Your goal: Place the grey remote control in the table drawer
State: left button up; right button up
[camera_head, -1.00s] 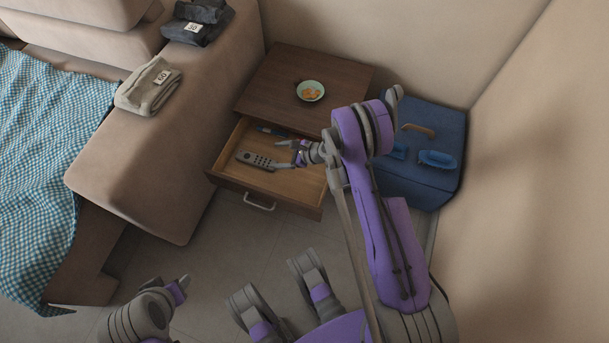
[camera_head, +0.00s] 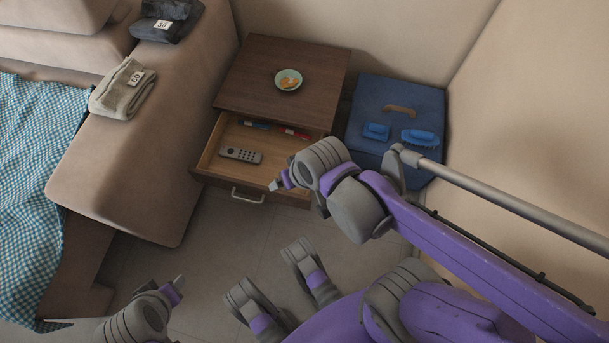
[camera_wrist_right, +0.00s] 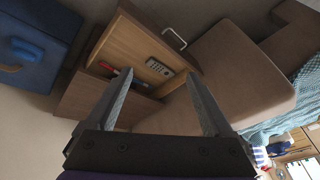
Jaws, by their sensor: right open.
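The grey remote control (camera_head: 241,155) lies flat in the open table drawer (camera_head: 211,147), towards its left front part. It also shows in the right wrist view (camera_wrist_right: 158,67). The drawer is pulled out from the dark wooden side table (camera_head: 300,55). My right gripper (camera_head: 276,184) is in front of the drawer's front panel, apart from the remote. In the right wrist view its two fingers (camera_wrist_right: 160,95) stand wide apart with nothing between them. My left gripper (camera_head: 178,286) is low at the left, over the floor; its fingers are too small and turned to read.
Blue and red pens (camera_head: 292,132) lie at the drawer's back. A bowl (camera_head: 288,80) stands on the tabletop. Folded clothes (camera_head: 124,88) lie on the sofa arm. The floor before the drawer is clear.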

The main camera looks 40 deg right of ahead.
jog(key=s+n, duration=0.1)
jog(key=s, duration=0.1)
jog(key=s+d+n+h, duration=0.1)
jog(key=s, duration=0.1)
jog(key=shift+s+n, duration=0.15)
jog(key=shift+n, duration=0.25)
